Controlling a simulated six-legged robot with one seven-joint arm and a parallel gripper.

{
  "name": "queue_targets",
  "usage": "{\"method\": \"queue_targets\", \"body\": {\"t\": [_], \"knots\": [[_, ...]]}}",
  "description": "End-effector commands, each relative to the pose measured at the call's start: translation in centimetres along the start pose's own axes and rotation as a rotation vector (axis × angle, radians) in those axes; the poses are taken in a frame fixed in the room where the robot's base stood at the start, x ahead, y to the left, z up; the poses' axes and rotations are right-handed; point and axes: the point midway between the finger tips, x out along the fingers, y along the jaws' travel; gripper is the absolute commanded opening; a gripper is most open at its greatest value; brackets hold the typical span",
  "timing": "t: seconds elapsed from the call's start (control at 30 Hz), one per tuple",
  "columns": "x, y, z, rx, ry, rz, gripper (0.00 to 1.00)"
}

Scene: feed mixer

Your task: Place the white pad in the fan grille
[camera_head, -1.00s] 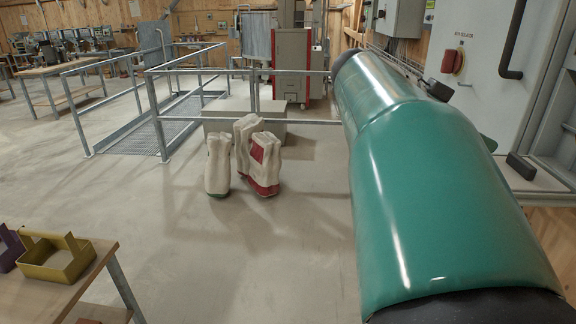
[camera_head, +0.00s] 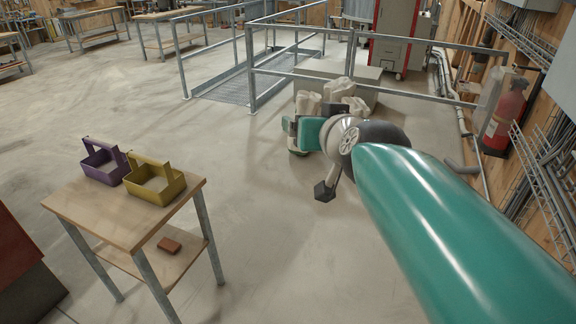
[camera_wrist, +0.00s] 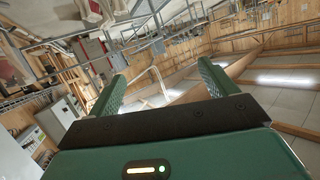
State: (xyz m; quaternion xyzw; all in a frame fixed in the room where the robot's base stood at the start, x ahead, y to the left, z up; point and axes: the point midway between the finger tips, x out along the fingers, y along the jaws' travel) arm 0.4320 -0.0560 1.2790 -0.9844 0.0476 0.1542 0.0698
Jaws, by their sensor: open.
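My gripper (camera_wrist: 160,84) shows in the wrist view with its two green fingers spread apart and nothing between them. The wrist camera is tilted and looks across the room toward the wooden walls and ceiling. In the head view my green arm reaches out from the lower right, and its far end is over open floor in front of the sacks; the fingers are not clear there. I cannot make out the white pad in either view. I cannot make out the fan grille either.
A wooden table (camera_head: 120,222) at left carries a purple caddy (camera_head: 104,162) and a yellow caddy (camera_head: 156,184); a brown block (camera_head: 169,245) lies on its lower shelf. Pale sacks (camera_head: 338,90) and metal railings (camera_head: 350,78) stand behind my arm. A fire extinguisher (camera_head: 503,115) hangs right. Middle floor is clear.

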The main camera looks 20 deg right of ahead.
Motion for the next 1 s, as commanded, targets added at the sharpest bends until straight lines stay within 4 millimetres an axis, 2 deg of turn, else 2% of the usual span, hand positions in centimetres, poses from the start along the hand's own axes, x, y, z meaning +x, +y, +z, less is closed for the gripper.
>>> {"method": "queue_targets", "body": {"t": [0.03, 0.1, 0.2, 0.3, 0.4, 0.47, 0.97, 1.0], "knots": [[-0.8, -1.9, 3.8, -0.03, -0.123, -0.056, 0.85], [-2.4, -3.2, 9.0, -0.066, -0.304, -0.095, 0.85], [-5.1, -3.4, 15.3, -0.116, -0.529, -0.09, 0.85], [-7.4, -2.6, 19.2, -0.152, -0.681, -0.05, 0.85], [-8.7, -1.9, 20.9, -0.171, -0.753, -0.018, 0.85], [-8.9, -1.8, 21.2, -0.175, -0.769, -0.009, 0.85], [-8.9, -1.8, 21.2, -0.173, -0.767, -0.009, 0.85], [-8.8, -1.8, 21.2, -0.173, -0.767, -0.009, 0.77]]}}
